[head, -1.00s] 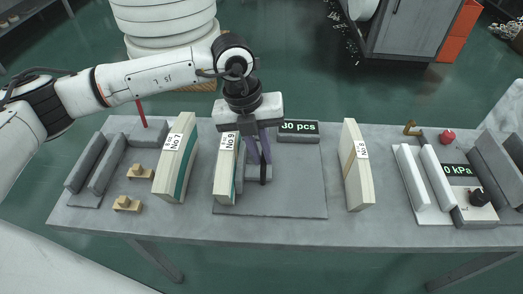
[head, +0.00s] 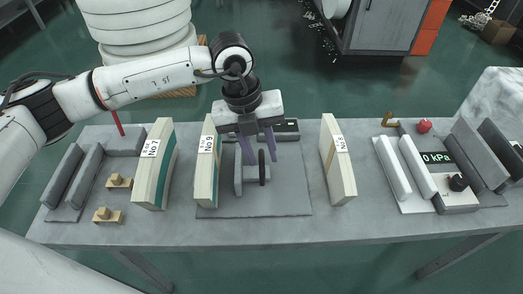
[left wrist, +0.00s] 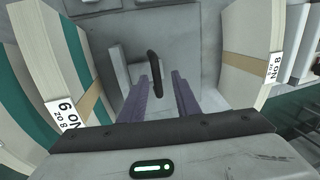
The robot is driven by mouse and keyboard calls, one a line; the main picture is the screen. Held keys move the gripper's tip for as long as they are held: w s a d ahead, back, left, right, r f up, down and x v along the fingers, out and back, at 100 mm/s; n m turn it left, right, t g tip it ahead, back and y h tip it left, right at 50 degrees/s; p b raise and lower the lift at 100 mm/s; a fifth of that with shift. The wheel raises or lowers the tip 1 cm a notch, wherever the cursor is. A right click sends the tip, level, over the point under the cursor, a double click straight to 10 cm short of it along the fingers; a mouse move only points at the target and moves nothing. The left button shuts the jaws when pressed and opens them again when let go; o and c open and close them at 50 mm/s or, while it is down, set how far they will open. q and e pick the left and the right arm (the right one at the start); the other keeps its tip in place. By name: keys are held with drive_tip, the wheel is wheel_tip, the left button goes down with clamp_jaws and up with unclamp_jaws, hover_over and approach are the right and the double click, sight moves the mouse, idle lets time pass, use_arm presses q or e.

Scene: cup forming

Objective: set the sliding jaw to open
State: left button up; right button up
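The sliding jaw (head: 239,172) is a grey upright plate and block on the grey base plate (head: 290,200) at mid-table. It carries a black upright handle (head: 262,167). My right gripper is not in view.
Another stack (head: 154,168) stands farther left, and a cream stack (head: 337,165) right of the base plate. A dark display (head: 290,128) behind is partly hidden by my gripper. Small tan blocks (head: 108,215) lie at left. A fixture with a kPa display (head: 437,157) stands at right.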

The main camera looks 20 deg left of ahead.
sight(253, 173)
use_arm(q)
wheel_tip(253, 173, up, 10)
drive_tip(key=a, duration=0.2)
drive_tip(key=shift+s+b, duration=0.35)
drive_tip(key=shift+b, duration=0.1)
drive_tip(key=shift+s+d, duration=0.1)
